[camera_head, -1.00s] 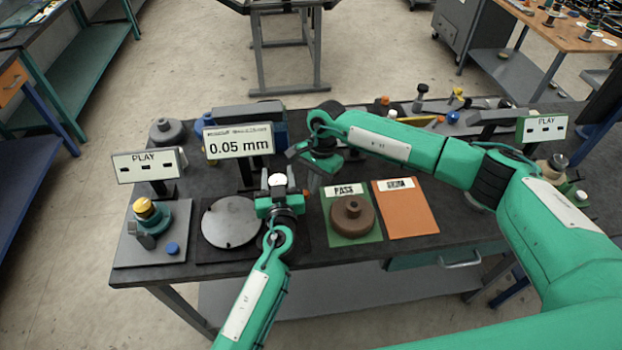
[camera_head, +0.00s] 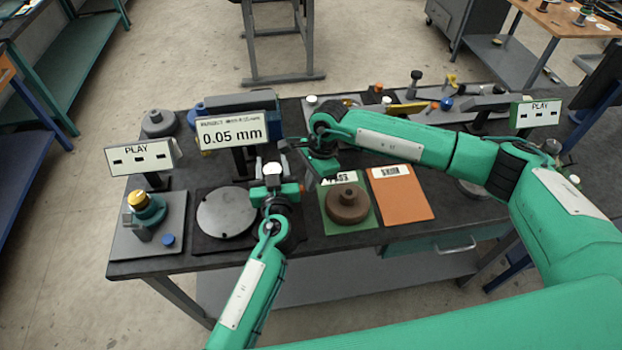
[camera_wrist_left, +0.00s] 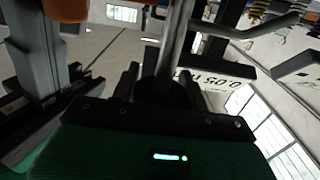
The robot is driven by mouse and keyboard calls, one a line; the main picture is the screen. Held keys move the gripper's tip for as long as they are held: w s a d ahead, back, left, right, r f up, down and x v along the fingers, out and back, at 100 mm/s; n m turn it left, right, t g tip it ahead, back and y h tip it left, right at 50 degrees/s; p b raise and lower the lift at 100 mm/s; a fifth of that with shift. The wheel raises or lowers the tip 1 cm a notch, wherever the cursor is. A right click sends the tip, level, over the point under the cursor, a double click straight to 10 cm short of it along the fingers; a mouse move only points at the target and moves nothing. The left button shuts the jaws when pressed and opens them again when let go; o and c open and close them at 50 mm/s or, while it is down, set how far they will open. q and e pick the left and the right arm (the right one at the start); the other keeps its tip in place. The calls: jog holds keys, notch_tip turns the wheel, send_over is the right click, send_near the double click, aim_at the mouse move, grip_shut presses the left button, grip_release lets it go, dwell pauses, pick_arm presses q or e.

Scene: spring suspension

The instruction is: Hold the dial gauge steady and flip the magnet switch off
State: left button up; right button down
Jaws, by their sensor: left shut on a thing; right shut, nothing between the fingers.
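The dial gauge (camera_head: 271,168), with a pale round face, stands just behind the round grey plate's right side. My left gripper (camera_head: 273,182) is shut on it; in the left wrist view a silver rod (camera_wrist_left: 178,45) rises between the dark fingers. My right gripper (camera_head: 313,176) is shut and empty, just right of the gauge and left of the green PASS mat. A gap shows between the two grippers. I cannot make out the magnet switch; the gauge base is largely hidden behind my left gripper.
A display reading 0.05 mm (camera_head: 232,131) stands behind the gauge. The round grey plate (camera_head: 226,212) is to the left. A brown flanged part (camera_head: 347,205) sits on the green mat (camera_head: 335,225), beside an orange mat (camera_head: 402,195). A PLAY sign (camera_head: 140,157) stands far left.

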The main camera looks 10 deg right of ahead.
jog(key=shift+a, duration=0.1)
pick_arm(q)
jog(key=shift+d, duration=0.1)
pick_arm(e)
jog(key=shift+w+a, duration=0.55)
jog(key=shift+a, duration=0.05)
jog(key=w+d+r, duration=0.1)
jog(key=d+r, duration=0.5)
jog(key=r, duration=0.4)
jog(key=shift+w+d, duration=0.2)
jog(key=shift+w, duration=0.2)
pick_arm(q)
jog(key=o, duration=1.3)
